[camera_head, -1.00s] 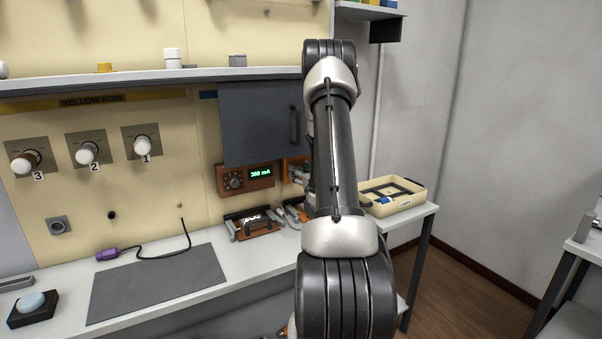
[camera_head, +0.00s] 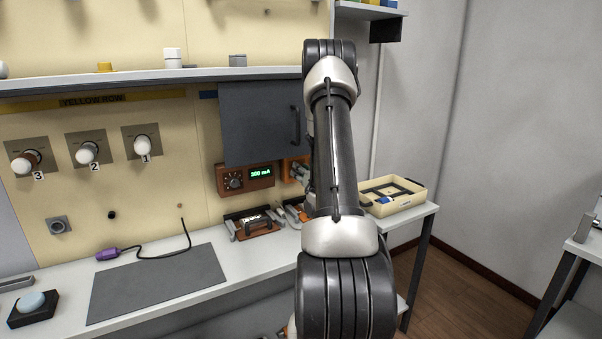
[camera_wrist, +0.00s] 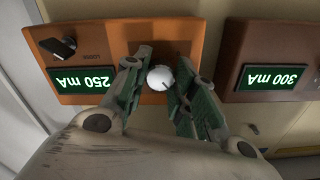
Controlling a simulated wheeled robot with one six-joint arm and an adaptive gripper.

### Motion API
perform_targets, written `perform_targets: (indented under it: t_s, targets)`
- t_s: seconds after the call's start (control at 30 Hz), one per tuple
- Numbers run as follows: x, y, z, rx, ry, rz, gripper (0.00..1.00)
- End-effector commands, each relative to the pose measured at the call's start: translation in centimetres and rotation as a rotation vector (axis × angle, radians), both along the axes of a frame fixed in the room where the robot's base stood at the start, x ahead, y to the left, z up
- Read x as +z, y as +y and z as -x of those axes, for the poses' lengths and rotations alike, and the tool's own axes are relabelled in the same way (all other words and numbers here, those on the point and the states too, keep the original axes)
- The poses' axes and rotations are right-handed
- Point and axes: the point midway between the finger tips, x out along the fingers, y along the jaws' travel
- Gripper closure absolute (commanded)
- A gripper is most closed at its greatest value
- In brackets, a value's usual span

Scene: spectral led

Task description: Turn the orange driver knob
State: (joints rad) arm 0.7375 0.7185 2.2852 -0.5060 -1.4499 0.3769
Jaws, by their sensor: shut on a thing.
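The orange driver (camera_wrist: 110,45) is mounted on the wall panel. It fills the upper left of the wrist view, which shows it upside down. Its green display (camera_wrist: 82,79) reads 250 mA. Its round white knob (camera_wrist: 160,77) has a small dark mark and sits between the fingertips of my gripper (camera_wrist: 158,80). My gripper is shut on the knob, with a green-padded finger on each side. In the head view the orange driver (camera_head: 288,166) is partly hidden by my gripper and arm.
A brown driver (camera_head: 245,179) reading 300 mA is beside the orange one. A grey cabinet door (camera_head: 258,125) with a handle hangs just above. Clamp fixtures (camera_head: 252,224) stand on the bench below. A cream tray (camera_head: 408,199) is at the right.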

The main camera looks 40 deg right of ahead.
Motion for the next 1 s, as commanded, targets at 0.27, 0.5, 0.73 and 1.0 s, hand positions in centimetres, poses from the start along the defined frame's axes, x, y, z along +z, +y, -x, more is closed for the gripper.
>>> perform_targets:
  t_s: [0.27,0.5,0.73,1.0]
  targets:
    - [0.01,-0.04,0.02,0.000,-0.044,-0.179,0.97]
    - [0.00,-0.05,0.02,-0.001,-0.066,-0.270,0.97]
    - [0.00,-0.06,0.03,-0.001,-0.073,-0.300,0.97]
    - [0.00,-0.07,0.04,-0.001,-0.073,-0.302,0.97]
